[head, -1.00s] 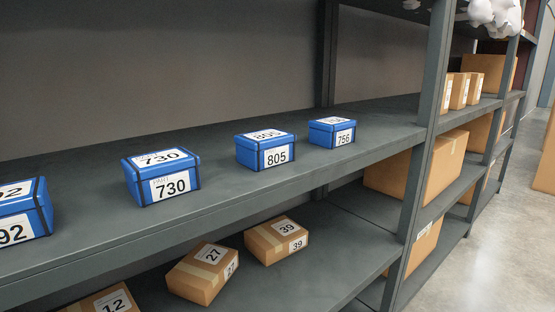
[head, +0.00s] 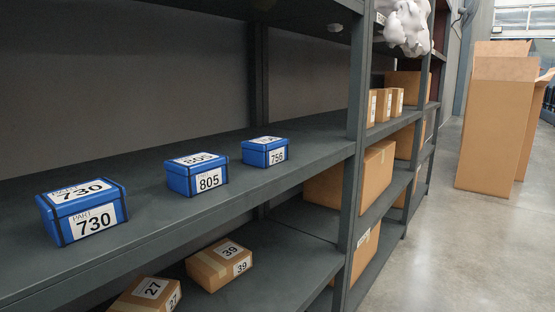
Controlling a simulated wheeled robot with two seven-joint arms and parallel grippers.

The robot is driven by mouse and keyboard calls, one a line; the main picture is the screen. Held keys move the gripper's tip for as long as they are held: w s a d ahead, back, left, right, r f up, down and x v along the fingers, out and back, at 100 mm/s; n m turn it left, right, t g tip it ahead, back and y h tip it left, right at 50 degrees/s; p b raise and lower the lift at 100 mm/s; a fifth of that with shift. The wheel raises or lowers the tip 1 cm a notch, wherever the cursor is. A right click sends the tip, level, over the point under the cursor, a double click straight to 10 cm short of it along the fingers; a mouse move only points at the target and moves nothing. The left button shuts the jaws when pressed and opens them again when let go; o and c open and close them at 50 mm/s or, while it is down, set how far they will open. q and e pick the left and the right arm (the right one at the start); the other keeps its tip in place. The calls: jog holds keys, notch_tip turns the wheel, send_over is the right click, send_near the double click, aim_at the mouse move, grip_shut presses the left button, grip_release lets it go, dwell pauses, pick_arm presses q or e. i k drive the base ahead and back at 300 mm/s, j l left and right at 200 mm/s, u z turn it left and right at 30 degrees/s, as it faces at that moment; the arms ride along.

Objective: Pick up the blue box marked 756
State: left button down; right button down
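The blue box marked 756 (head: 265,152) sits upright on the middle shelf (head: 310,148), toward its right end near the upright post. It is the farthest of the blue boxes in view. The blue box marked 805 (head: 196,175) stands to its left and nearer, with a gap between them. The blue box marked 730 (head: 82,211) is nearer still at the left. Neither of my grippers is in view.
On the lower shelf lie cardboard boxes marked 39 (head: 219,265) and 27 (head: 146,294). A grey post (head: 358,130) divides the shelving. More cardboard boxes (head: 377,170) fill the bays beyond. Tall cartons (head: 497,120) stand on the right. The floor (head: 435,250) between is clear.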

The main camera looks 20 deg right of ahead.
aim_at(266, 151)
jog(key=l, duration=0.4)
jog(key=i+l, duration=0.15)
jog(key=l, duration=0.25)
jog(key=l+z, duration=0.1)
jog(key=l, duration=0.3)
jog(key=i, duration=0.05)
